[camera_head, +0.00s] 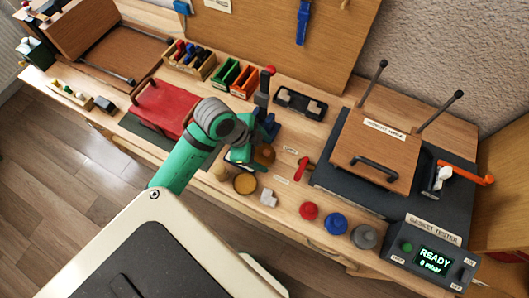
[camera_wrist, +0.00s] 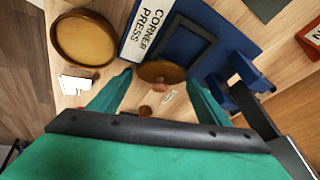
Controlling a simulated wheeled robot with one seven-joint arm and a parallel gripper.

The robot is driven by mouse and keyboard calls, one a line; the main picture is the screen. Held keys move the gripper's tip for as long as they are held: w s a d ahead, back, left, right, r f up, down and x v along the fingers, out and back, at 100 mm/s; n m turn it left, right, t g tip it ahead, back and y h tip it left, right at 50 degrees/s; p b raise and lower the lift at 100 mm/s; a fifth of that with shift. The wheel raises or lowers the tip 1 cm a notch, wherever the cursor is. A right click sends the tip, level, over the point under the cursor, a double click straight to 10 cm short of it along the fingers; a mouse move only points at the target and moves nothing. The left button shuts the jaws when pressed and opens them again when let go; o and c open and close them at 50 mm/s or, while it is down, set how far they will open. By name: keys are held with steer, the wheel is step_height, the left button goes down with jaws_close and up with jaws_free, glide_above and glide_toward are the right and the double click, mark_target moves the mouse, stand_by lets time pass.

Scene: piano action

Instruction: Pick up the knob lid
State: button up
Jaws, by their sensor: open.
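The knob lid (camera_wrist: 162,71), a brown round disc with a small knob, lies by the blue corner press in the wrist view. In the head view the lid (camera_head: 265,154) is partly beside my gripper on the wooden bench. My gripper (camera_wrist: 158,82) is open, with its green fingertips apart to the left and right of the lid in the wrist view. I cannot tell whether a fingertip touches it. In the head view my gripper (camera_head: 244,158) is largely hidden by my wrist.
A round amber dish (camera_head: 245,184) and a white block (camera_head: 268,198) stand near the lid. The corner press (camera_wrist: 205,40) is close by. Red (camera_head: 309,210) and blue (camera_head: 334,223) knobbed pieces stand to the right. A red-topped box (camera_head: 165,105) is left of my arm.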

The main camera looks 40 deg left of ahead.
steer(key=c, duration=0.8)
